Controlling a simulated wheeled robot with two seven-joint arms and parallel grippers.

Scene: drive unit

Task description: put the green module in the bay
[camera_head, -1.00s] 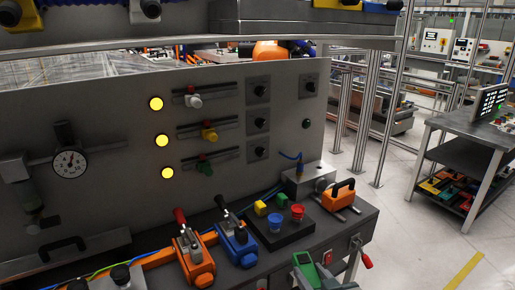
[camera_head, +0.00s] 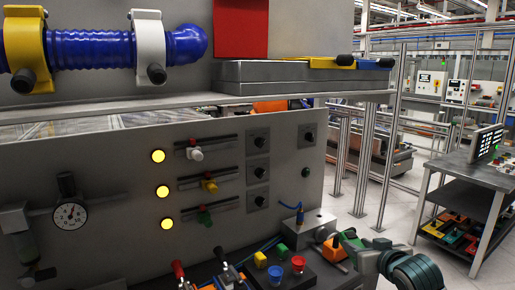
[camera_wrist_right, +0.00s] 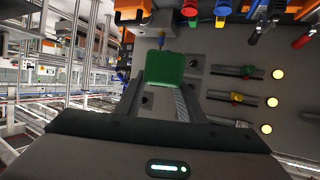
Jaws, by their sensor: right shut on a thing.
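The green module (camera_wrist_right: 165,72) is a flat green block held between the two fingers of my right gripper (camera_wrist_right: 163,88) in the right wrist view. In the head view, my right gripper (camera_head: 362,255) is at the lower right, beside the front bench; the green module (camera_head: 350,243) shows only partly there, at the gripper's tip. The gripper is shut on the module and holds it in the air. I cannot pick out the bay for certain in these views. My left gripper is not in view.
A grey panel (camera_head: 110,235) carries a gauge (camera_head: 70,215), yellow lamps (camera_head: 158,156), sliders and knobs. A shelf (camera_head: 100,112) with a blue hose (camera_head: 95,48) runs above. Small coloured blocks and cups sit on the bench. A side table (camera_head: 470,182) stands right, beyond open floor.

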